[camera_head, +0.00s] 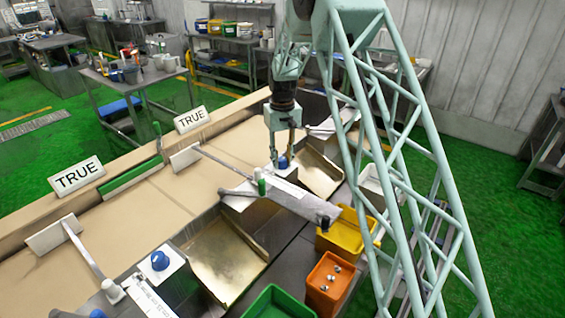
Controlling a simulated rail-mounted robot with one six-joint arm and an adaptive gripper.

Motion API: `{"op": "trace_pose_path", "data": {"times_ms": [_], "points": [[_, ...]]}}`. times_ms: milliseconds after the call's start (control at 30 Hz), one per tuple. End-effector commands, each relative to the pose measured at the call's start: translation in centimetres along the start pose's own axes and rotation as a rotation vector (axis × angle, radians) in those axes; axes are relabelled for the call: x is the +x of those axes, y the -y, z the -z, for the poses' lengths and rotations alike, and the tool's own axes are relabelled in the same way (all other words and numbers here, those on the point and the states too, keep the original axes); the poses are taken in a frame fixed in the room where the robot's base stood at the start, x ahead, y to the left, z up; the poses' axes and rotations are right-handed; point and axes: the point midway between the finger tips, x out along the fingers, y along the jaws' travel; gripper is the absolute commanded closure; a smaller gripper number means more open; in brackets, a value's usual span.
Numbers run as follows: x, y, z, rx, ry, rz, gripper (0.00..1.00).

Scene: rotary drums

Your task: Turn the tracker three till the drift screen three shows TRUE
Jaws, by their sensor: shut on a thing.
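My gripper (281,155) points down on a small blue knob (283,163) on a white block, with a finger on each side of it. Its fingers are closed on the knob. A second blue knob (160,260) sits on a white block at the lower left. One white screen (191,119) behind the conveyor reads TRUE. Another white screen (76,177) at the left also reads TRUE. I cannot tell which tracker or screen is number three; no numbers are legible, and my arm hides part of the back of the line.
Pale flap arms (235,163) reach over the tan conveyor (130,215). A grey arm with a green post (261,183) stands close to my gripper. Metal chutes (222,257) lead toward yellow (338,243), orange (325,290) and green (270,305) bins in front.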

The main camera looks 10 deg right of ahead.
Motion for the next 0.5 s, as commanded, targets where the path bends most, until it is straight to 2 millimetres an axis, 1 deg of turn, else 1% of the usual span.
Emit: {"op": "trace_pose_path", "data": {"times_ms": [233, 500], "points": [[0.02, 0.06, 0.03, 0.144, -0.001, 0.0, 0.86], [0.0, 0.09, 0.04, 0.223, -0.001, 0.0, 0.86]]}}
